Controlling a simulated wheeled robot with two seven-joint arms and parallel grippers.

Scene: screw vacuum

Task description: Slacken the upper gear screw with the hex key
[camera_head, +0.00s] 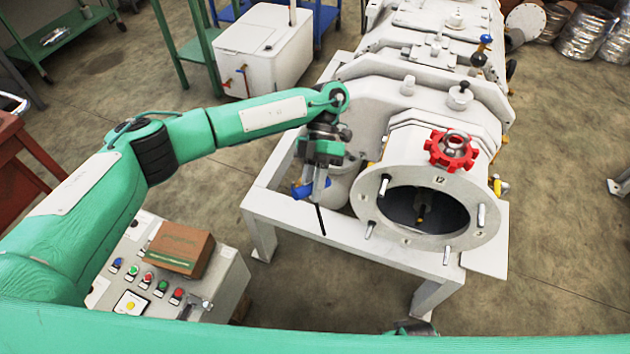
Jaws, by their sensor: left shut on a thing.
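My left gripper (320,190) is shut on the black hex key (320,220), which points down from the fingertips. It is beside the left flank of the white vacuum machine, left of its round flanged opening. The red gear (452,150) sits on top of the flange's front housing, to the right of and apart from the gripper and key. The upper gear screw is too small to make out. Of my right side, only a small green and dark part shows at the bottom edge, mostly hidden behind my arm; its fingers cannot be seen.
The white machine (412,95) stands on a white frame table (400,256). Silver studs ring its flange (424,235). A blue valve handle (302,190) is close to my left gripper. A control box (215,290) with buttons carries a brown carton (180,249) at lower left.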

